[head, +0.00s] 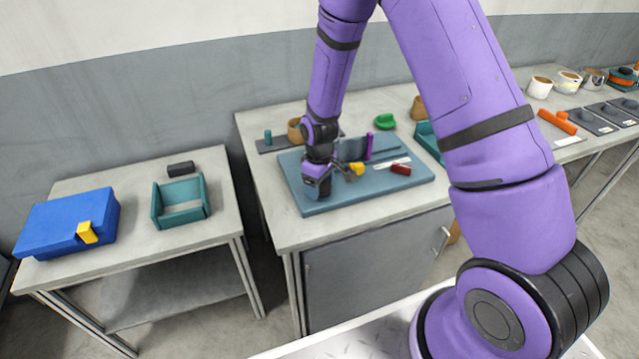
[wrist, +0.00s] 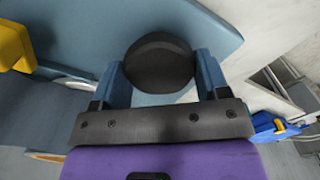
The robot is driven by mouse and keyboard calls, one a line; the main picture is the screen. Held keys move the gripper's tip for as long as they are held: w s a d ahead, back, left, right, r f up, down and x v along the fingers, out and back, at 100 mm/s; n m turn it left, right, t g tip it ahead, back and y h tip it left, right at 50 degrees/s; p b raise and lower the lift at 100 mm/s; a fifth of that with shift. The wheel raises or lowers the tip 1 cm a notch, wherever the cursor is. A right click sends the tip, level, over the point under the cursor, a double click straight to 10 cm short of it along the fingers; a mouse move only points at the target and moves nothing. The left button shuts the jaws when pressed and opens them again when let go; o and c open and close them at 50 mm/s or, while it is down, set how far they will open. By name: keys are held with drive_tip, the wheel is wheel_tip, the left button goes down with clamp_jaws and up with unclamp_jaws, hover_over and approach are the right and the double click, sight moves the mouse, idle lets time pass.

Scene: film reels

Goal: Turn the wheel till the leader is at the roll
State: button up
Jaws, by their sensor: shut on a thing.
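My gripper (wrist: 160,75) has its two blue fingers on either side of a dark round knob (wrist: 158,62) and is shut on it. I cannot tell whether this knob is the wheel itself or a part on it. In the head view my gripper (head: 319,184) is low over the front left of the blue-grey board (head: 408,189), and the knob is mostly hidden there. A yellow piece (head: 356,168) stands just right of the gripper; it also shows in the wrist view (wrist: 14,45). A pale strip (head: 388,162) lies on the board. The leader and roll cannot be clearly told apart.
On the board are a purple post (head: 369,146) and a red block (head: 401,169). Behind are a tan pot (head: 294,130) and a green piece (head: 385,121). The left table holds a blue box (head: 65,222) and a teal tray (head: 157,207).

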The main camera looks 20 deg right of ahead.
drive_tip(key=m, duration=0.5)
drive_tip(key=shift+w+m, duration=0.1)
drive_tip(key=shift+m, duration=0.2)
drive_tip(key=m, duration=0.9)
drive_tip(key=shift+m, duration=2.7)
drive_tip(key=o, duration=0.9)
drive_tip(key=shift+r, duration=0.1)
wheel_tip(320, 180, up, 11)
drive_tip(key=shift+f, duration=0.2)
